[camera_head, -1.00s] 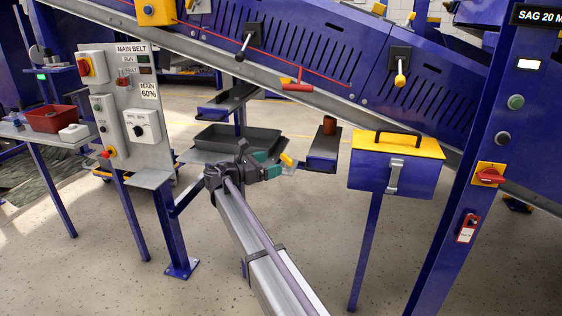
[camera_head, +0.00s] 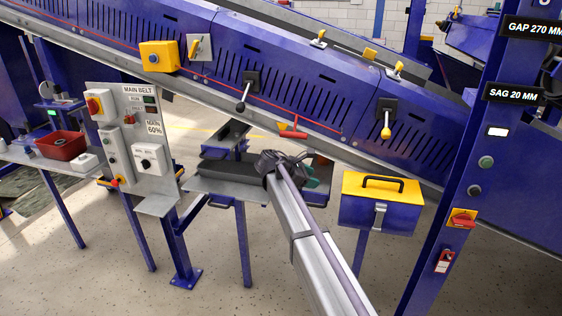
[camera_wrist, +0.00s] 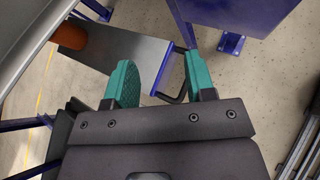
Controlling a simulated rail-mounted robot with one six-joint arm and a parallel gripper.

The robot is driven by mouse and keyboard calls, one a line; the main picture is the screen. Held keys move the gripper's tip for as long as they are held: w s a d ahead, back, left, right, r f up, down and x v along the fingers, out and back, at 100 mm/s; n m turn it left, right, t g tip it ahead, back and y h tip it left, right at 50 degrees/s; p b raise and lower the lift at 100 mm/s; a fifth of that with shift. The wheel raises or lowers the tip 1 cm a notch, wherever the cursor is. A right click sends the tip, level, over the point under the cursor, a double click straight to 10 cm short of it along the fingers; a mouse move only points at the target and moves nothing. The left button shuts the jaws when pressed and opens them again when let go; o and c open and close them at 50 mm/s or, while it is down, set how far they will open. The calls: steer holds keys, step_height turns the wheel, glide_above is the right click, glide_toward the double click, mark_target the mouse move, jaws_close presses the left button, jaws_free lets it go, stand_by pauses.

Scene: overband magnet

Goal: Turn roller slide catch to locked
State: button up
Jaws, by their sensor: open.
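Several levers sit on the blue conveyor side. One has a yellow grip on a black plate (camera_head: 386,118) and hangs down; one has a black grip on a black plate (camera_head: 246,92); a third, with a yellow handle on a grey plate (camera_head: 198,48), stands upper left. Small yellow latches (camera_head: 369,54) sit along the upper edge. I cannot tell which is the roller slide catch. My gripper (camera_wrist: 160,78) is open and empty, its teal fingers apart. In the head view it is below the conveyor, left of the toolbox, largely hidden by my arm. It is clear of all these levers.
A yellow-lidded blue toolbox (camera_head: 382,202) stands right of my gripper. A dark tray (camera_head: 228,172) lies left of it. An orange cylinder (camera_wrist: 70,35) stands on a grey shelf (camera_wrist: 118,45) ahead. A red pull handle (camera_head: 292,134) hangs above. A blue post (camera_head: 445,170) stands right.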

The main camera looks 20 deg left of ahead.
steer(key=d+r+m+g+y+p, duration=0.1)
steer(key=r+y+p, duration=0.1)
steer(key=d+r+m+g+y+p, duration=0.1)
steer(key=r+m+p, duration=0.1)
steer(key=shift+d+m+y, duration=0.2)
steer(key=shift+m+y, duration=0.1)
steer(key=shift+y, duration=0.1)
steer(key=shift+c, duration=0.7)
steer(key=m+y, duration=0.1)
steer(key=a+m+g+y+p, duration=0.1)
steer(key=m+y, duration=0.1)
steer(key=shift+s+a+f+g, duration=0.15)
steer(key=shift+s+f+g, duration=0.15)
steer(key=shift+s, duration=0.1)
steer(key=shift+c, duration=0.2)
steer(key=s+a+f+m+g+y, duration=0.1)
steer(key=s+a+f+m+y, duration=0.1)
steer(key=a+m+y, duration=0.45)
steer(key=shift+m+h, duration=0.25)
steer(key=shift+h, duration=0.2)
steer(key=b+x, duration=1)
steer(key=b, duration=0.1)
steer(key=shift+s+a+f, duration=0.2)
steer(key=shift+a+f, duration=0.15)
steer(key=shift+a, duration=0.05)
steer(key=shift+r, duration=0.2)
steer(key=shift+c, duration=0.4)
jaws_close()
